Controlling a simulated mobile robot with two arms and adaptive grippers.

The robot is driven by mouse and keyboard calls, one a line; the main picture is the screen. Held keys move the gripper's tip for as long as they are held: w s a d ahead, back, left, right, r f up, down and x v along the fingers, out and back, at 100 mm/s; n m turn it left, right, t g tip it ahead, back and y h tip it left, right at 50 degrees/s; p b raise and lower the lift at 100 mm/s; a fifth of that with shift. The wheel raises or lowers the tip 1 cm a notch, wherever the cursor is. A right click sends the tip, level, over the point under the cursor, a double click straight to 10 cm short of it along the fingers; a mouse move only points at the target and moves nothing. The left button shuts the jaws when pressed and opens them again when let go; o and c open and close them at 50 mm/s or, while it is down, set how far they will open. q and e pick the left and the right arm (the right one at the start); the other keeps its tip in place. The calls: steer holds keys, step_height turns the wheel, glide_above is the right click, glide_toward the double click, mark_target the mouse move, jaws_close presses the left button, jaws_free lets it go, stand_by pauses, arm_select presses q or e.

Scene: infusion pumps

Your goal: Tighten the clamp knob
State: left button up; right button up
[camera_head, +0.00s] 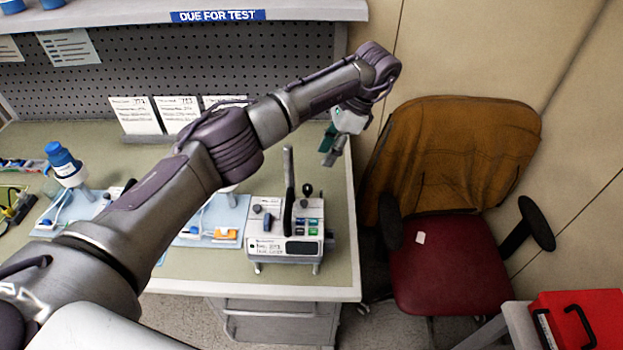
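A white infusion pump (262,228) with a labelled front, a dark display and coloured buttons stands near the bench's front right corner. A dark upright handle or bracket (289,195) rises from it. A small black knob (307,190) stands beside this; I cannot tell for sure whether it is the clamp knob. My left arm crosses the view from the lower left. My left gripper (332,152) hangs fingers down above the bench's right edge, behind and right of the pump, apart from it. Its fingers are small and partly overlapped, so their opening is unclear. My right gripper is out of view.
The bench (190,283) holds blue-capped bottles (62,160) and trays (222,215) at left, partly behind my arm. A pegboard (200,60) with cards stands behind. A chair (445,265) is right of the bench, and a red case (585,320) sits at lower right.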

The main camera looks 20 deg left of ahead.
mark_target(308, 187)
arm_select(q)
steer(key=x, duration=0.4)
steer(key=shift+s+f, duration=0.15)
steer(key=shift+s, duration=0.1)
steer(key=x, duration=0.4)
steer(key=w+x, duration=0.1)
steer(key=shift+a+f+b, duration=0.1)
steer(key=shift+f+b, duration=0.25)
steer(key=shift+f, duration=0.1)
steer(key=shift+s+a+f, duration=0.1)
steer(key=shift+s+f, duration=0.1)
steer(key=shift+f, duration=0.1)
steer(key=shift+s+f, duration=0.1)
steer(key=shift+a+f, duration=0.1)
steer(key=shift+f, duration=0.05)
steer(key=shift+c, duration=0.7)
steer(key=c, duration=0.5)
jaws_close()
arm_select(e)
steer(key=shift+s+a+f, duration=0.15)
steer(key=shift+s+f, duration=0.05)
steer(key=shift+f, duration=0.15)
